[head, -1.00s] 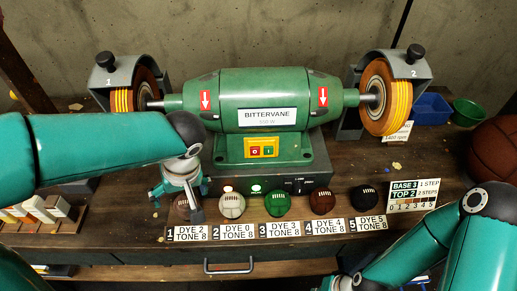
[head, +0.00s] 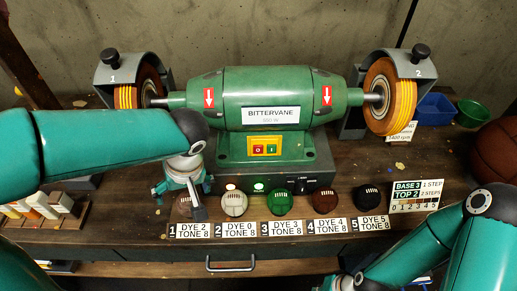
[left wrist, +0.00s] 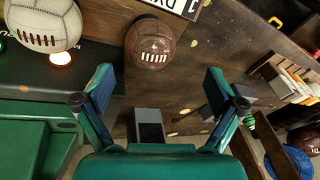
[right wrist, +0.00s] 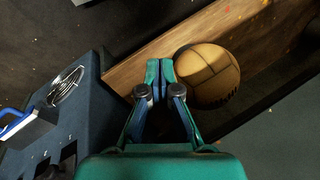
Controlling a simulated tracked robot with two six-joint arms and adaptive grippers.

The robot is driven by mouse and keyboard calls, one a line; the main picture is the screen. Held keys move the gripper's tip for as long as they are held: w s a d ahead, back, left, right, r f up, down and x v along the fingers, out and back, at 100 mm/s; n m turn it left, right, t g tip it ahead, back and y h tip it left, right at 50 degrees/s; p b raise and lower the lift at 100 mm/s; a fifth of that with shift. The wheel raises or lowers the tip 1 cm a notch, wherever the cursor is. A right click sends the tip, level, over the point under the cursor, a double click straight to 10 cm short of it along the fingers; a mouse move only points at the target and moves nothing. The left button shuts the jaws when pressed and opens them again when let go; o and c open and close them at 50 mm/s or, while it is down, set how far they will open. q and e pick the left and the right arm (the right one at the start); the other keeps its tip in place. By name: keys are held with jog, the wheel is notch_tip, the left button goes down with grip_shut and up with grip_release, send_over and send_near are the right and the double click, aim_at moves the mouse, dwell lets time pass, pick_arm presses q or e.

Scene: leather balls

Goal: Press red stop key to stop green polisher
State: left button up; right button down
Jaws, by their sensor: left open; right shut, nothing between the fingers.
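The green polisher (head: 265,98) stands at the back middle of the bench, with a buffing wheel at each end. On its base is a yellow switch plate (head: 264,139) with a red key (head: 258,149) on the left and a green key (head: 271,149) on the right. My left gripper (head: 180,192) is to the left of the keys and lower, near the first ball; in the left wrist view it is open and empty (left wrist: 160,92). My right gripper shows in the right wrist view (right wrist: 160,68), shut and empty, away from the polisher beside a tan ball (right wrist: 207,75).
Several small leather balls, such as the green one (head: 279,202), stand in a row before the polisher behind number labels (head: 290,228). At right are a sign (head: 416,195), a blue bin (head: 436,106), a green bowl (head: 471,112) and a large brown ball (head: 497,152).

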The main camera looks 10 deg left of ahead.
pick_arm(q)
grip_shut()
dwell(0.4)
dwell(1.2)
